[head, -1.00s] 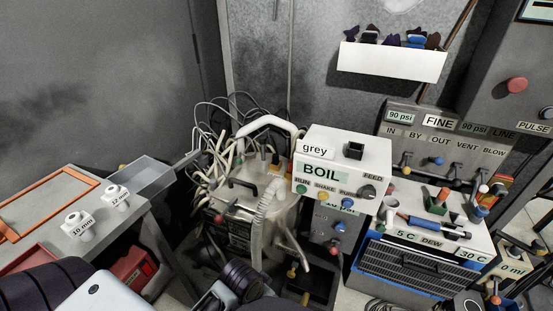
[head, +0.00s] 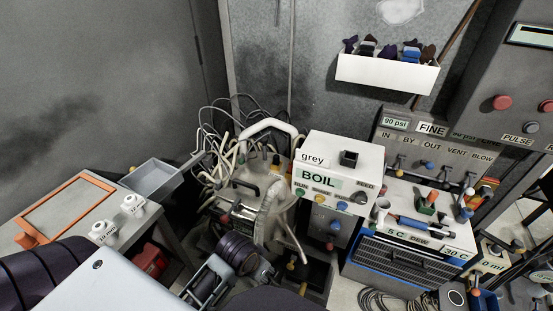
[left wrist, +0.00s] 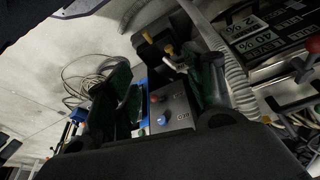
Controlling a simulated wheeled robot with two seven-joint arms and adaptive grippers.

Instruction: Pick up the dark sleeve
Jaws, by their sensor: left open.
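Beyond the gap is a grey panel with red and blue knobs (left wrist: 168,112). I cannot pick out the dark sleeve with certainty. Several small dark pieces (head: 367,47) stick up from the white wall bin (head: 386,74), too small to identify. My right gripper is not visible.
A blue-edged chiller (head: 405,258) is at the right. The left bench (head: 65,235) carries an orange frame and two white fittings. Cables lie on the floor.

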